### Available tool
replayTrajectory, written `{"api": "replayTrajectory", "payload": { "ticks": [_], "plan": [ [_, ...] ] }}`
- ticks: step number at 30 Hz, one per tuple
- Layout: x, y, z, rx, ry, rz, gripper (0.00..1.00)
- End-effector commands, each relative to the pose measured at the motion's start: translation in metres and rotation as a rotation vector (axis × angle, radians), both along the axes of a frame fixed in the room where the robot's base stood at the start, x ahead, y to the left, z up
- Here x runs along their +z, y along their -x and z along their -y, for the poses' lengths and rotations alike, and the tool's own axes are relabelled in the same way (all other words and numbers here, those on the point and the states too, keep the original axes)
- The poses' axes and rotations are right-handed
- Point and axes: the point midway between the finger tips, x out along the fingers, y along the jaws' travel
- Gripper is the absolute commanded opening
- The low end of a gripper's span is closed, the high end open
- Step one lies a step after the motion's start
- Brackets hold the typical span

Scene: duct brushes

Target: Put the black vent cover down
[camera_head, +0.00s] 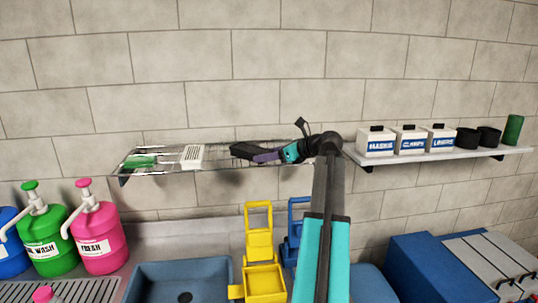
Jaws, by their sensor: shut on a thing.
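The black vent cover (243,151) is at the end of my gripper (262,155), over the right half of the wire shelf (222,165). My gripper reaches in from the right, and its purple fingers are shut on the cover's right side. The cover looks dark and is seen at a shallow angle. I cannot tell whether its underside touches the shelf wires or hangs just above them. The gripper and wrist hide part of the shelf's right end.
A white slatted piece (191,157) and a green item (140,162) lie on the wire shelf, left of the black cover. A solid shelf (440,155) with white boxes and dark cups stands right. Below are pump bottles (97,240), a blue sink (180,282) and a yellow caddy (262,280).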

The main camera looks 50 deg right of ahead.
Motion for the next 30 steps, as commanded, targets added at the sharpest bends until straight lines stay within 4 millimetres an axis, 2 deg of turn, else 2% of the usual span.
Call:
{"api": "replayTrajectory", "payload": {
  "ticks": [1, 29, 30],
  "plan": [
    [-0.0088, 0.0007, -0.0001, 0.001, -0.004, -0.014, 0.00],
    [-0.0185, 0.0009, -0.0007, 0.001, -0.004, -0.014, 0.00],
    [-0.0185, 0.0008, -0.0007, 0.001, -0.004, -0.014, 0.61]
  ]
}}
